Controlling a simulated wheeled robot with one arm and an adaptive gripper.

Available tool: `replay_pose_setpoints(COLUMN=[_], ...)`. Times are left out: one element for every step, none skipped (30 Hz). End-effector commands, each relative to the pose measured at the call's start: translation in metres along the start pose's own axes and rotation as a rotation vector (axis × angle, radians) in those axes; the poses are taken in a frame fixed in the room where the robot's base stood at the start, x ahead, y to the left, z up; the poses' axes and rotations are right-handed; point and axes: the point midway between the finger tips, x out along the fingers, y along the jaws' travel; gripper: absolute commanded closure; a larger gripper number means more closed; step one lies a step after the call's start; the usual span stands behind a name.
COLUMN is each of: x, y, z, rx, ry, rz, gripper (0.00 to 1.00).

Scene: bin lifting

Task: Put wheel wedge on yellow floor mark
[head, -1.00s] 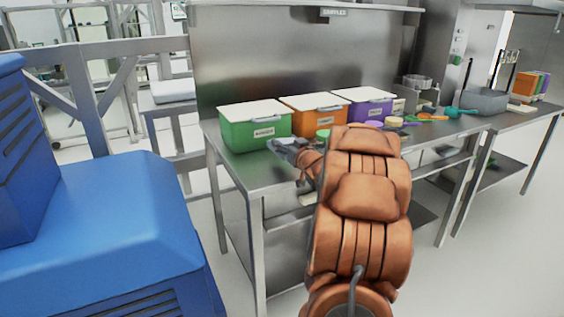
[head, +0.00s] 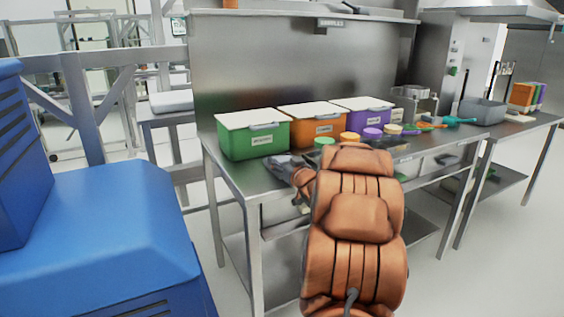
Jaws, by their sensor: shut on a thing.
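My gripper (head: 286,163) is at the left front part of the steel table, just in front of the green bin. It looks small and grey at the end of my orange arm. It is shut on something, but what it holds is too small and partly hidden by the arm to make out. I cannot identify a wheel wedge in this view. No yellow floor mark shows on the visible floor.
The steel table (head: 228,178) carries a green bin (head: 255,141), an orange bin (head: 313,128) and a purple bin (head: 366,117). Several coloured lids and scoops lie to their right. A large blue machine (head: 90,225) stands close on the left. Grey floor shows at right.

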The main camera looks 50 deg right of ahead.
Motion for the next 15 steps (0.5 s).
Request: replay_pose_setpoints(x=[0.0001, 0.0002, 0.0002, 0.0001, 0.0001, 0.0001, 0.0001, 0.0001, 0.0001, 0.0, 0.0, 0.0, 0.0, 0.0, 0.0], y=[-0.0001, -0.0002, -0.0002, -0.0003, -0.0003, -0.0002, -0.0002, -0.0002, -0.0001, 0.0, 0.0, 0.0, 0.0001, 0.0001, 0.0002], z=[0.001, 0.0011, 0.001, 0.0009, 0.0009, 0.0011, 0.0012, 0.0012, 0.0012, 0.0012, 0.0013, 0.0013, 0.0014, 0.0014, 0.0014], rx=[0.0, 0.0, 0.0, 0.0, 0.0, 0.0, 0.0, 0.0, 0.0, 0.0, 0.0, 0.0, 0.0, 0.0, 0.0], ry=[0.002, 0.001, 0.001, 0.001, 0.001, 0.001, 0.0, 0.0, 0.0, 0.0, 0.0, 0.0, 0.0, 0.0, 0.0], rz=[0.0, -0.001, -0.001, -0.001, -0.001, 0.0, 0.0, 0.0, 0.0, 0.0, 0.0, 0.0, 0.0, 0.0, 0.0], gripper=[0.94, 0.4, 0.36, 0.33, 0.3, 0.26, 0.22, 0.19, 0.17, 0.17, 0.17, 0.17, 0.17, 0.17, 0.17])
